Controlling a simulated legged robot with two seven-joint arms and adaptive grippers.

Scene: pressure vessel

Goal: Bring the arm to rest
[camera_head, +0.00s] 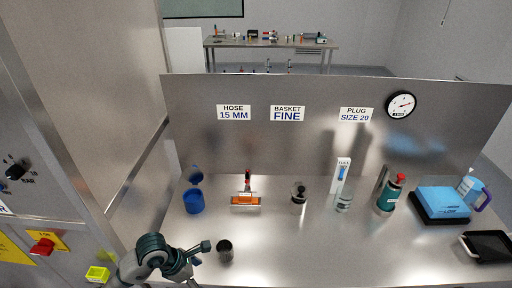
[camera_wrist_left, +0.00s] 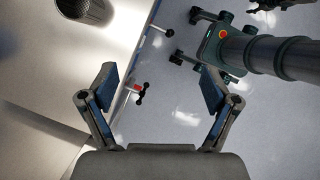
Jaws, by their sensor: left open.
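My left arm (camera_head: 150,255) comes in at the bottom left of the head view, bent, at the front edge of the steel table. My left gripper (camera_wrist_left: 160,90) shows in the left wrist view with its two fingers spread wide and nothing between them. It hangs over the table's front edge, with floor below on the right. In the head view its fingers are hard to make out. A dark metal cup (camera_head: 224,251) stands close to the right of the arm; a dark cylinder, likely this cup, shows at the top left of the wrist view (camera_wrist_left: 86,8). My right gripper is not in view.
A cabinet with a red knob (camera_head: 41,247) is left. The table's front middle is clear.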

